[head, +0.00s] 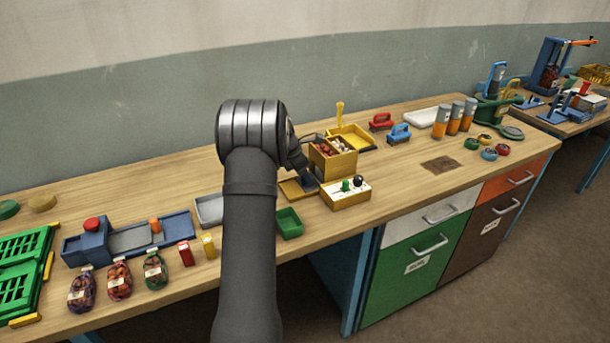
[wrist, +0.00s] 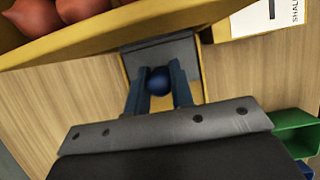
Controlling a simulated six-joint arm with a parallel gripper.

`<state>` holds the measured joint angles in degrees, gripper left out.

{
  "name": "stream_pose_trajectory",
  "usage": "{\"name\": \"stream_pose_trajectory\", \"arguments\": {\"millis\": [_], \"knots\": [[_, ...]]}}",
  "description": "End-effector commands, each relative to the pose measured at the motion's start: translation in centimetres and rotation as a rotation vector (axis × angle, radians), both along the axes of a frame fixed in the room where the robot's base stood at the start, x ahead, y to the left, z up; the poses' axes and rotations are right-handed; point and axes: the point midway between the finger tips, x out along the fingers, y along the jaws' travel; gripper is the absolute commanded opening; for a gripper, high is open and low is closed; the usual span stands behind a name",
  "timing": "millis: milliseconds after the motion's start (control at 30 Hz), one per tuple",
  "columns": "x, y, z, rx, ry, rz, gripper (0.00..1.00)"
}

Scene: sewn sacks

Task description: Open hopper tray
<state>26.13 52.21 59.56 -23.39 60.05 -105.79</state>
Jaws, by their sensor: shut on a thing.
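The yellow hopper (head: 333,160) stands on the bench right of my arm, with reddish round things inside. Its wall also crosses the top of the wrist view (wrist: 95,38). The hopper tray (head: 297,189), yellow-rimmed, lies low at the hopper's near left side; in the wrist view its grey part (wrist: 165,52) sticks out from under the hopper. A round blue knob (wrist: 158,83) is at the tray. My gripper (wrist: 159,92) has its two blue fingers shut on this knob, one on each side. In the head view my gripper is small and partly hidden by my arm.
A yellow box with green and black knobs (head: 346,194) stands close on the right. A green bin (head: 289,223) is in front, and a grey tray (head: 209,210) lies to the left.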

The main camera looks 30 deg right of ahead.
Motion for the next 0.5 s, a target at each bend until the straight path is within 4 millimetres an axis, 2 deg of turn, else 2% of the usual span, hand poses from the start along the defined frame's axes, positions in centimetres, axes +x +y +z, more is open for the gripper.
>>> {"name": "stream_pose_trajectory", "arguments": {"millis": [67,300,400,500], "knots": [[0.1,1.1,0.1,0.001,0.0,0.003,0.0],[0.1,7.2,0.1,0.001,-0.001,0.006,0.0],[0.1,9.2,0.1,0.001,-0.001,0.005,0.0],[0.1,10.2,0.1,0.0,-0.001,0.003,0.0]]}}
